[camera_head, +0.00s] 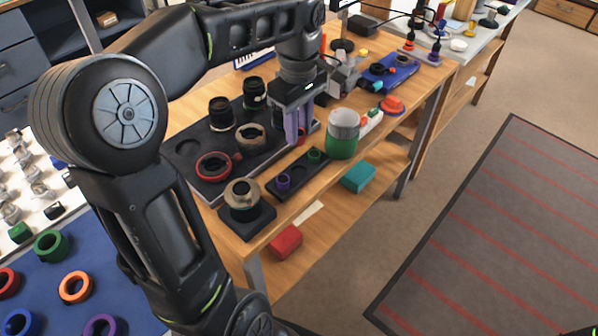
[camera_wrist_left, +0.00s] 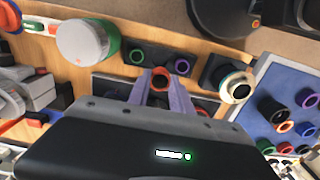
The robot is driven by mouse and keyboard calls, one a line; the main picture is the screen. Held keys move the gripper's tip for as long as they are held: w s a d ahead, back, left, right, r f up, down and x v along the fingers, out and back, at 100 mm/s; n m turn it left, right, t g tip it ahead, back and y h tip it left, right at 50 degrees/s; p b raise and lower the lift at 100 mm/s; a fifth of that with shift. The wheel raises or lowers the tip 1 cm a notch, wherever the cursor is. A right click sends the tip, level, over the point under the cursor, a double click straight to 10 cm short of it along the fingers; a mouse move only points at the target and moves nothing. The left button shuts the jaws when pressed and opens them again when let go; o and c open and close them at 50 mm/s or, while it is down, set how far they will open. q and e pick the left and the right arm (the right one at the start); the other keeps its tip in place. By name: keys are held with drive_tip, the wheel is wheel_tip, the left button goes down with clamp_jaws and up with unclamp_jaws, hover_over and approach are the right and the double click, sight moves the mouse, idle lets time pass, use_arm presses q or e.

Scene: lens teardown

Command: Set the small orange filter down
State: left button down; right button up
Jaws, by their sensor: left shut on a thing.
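My left gripper (camera_head: 298,138) points down over the workbench, beside a small black holder (camera_head: 299,171). It is shut on the small orange filter (camera_wrist_left: 160,79), a ring held between the lilac fingertips in the left wrist view. In the head view the fingers mostly hide the filter. The holder carries a small purple ring (camera_head: 283,182) at one end and a small green ring (camera_head: 314,156) at the other. The filter is close to the holder's middle in the left wrist view; whether they touch, I cannot tell. My right gripper is not in view.
A green and white cylinder (camera_head: 343,133) stands just right of the holder. A dark tray (camera_head: 184,151) with lens parts lies to the left. A ringed lens part on a black base (camera_head: 243,198) stands near the front edge. A blue mat (camera_head: 50,270) carries larger coloured rings.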

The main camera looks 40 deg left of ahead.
use_arm(q)
drive_tip(key=shift+f, duration=3.15)
drive_tip(key=shift+f, duration=1.85)
drive_tip(key=shift+b, duration=0.3)
drive_tip(key=shift+f, duration=0.15)
drive_tip(key=c, duration=1.4)
unclamp_jaws()
drive_tip(key=shift+c, duration=0.2)
wheel_tip(320, 180, up, 12)
drive_tip(key=shift+r+p, duration=0.15)
drive_tip(key=shift+p, duration=0.35)
